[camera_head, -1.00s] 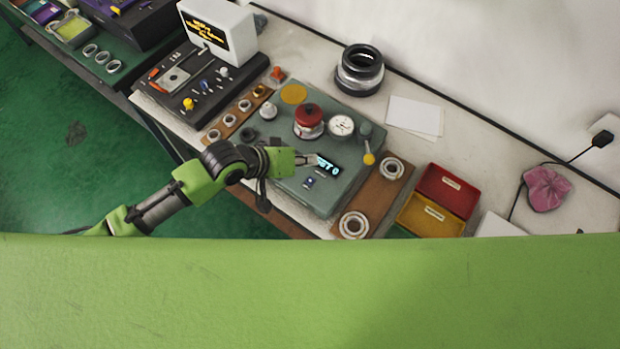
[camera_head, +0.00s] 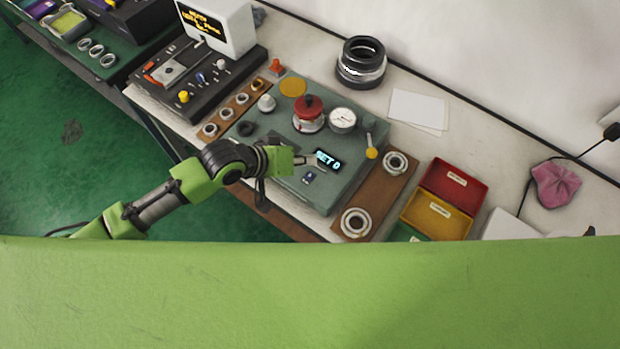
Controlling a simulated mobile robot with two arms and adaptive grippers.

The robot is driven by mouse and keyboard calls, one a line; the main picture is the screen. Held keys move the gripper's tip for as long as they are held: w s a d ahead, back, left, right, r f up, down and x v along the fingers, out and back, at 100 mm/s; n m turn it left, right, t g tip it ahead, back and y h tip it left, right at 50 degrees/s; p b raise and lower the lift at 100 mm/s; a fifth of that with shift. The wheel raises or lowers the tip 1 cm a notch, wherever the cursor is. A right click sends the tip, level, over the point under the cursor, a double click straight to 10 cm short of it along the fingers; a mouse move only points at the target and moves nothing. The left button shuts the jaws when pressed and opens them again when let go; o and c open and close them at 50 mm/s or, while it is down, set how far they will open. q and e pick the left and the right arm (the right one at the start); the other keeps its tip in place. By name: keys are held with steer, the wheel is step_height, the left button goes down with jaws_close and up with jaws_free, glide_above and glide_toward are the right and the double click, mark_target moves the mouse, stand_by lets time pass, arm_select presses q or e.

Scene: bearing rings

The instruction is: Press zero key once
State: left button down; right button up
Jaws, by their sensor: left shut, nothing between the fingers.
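The grey-green measuring device (camera_head: 338,190) lies on the bench in the middle of the view. Its small display (camera_head: 328,160) shows blue characters that look like "SET 0". A small blue-and-white key (camera_head: 309,178) sits just below the display. I cannot read its label, so I cannot tell whether it is the zero key. My left gripper (camera_head: 318,161) is shut and empty. Its fingertips are over the device at the display's left edge, a little above the blue key. Whether they touch the surface cannot be told. My right gripper is not in view.
On the device stand a red-topped knob (camera_head: 308,113), a dial gauge (camera_head: 342,119) and a yellow-knobbed lever (camera_head: 371,152). Bearing rings lie on a brown board (camera_head: 378,198) to the right. Red (camera_head: 455,178) and yellow (camera_head: 436,214) bins stand beyond it. A black ring stack (camera_head: 361,62) stands behind.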

mark_target(307, 177)
arm_select(q)
step_height(307, 177, down, 4)
steer(key=shift+r+b, duration=0.1)
steer(key=shift+b, duration=1.15)
steer(key=shift+f, duration=0.5)
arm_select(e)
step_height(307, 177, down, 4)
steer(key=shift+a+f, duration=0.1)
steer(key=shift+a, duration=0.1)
arm_select(q)
steer(key=shift+f, duration=0.2)
steer(key=shift+f, duration=0.25)
steer(key=shift+f, duration=0.4)
steer(key=shift+r, duration=0.1)
steer(key=shift+r+p, duration=0.7)
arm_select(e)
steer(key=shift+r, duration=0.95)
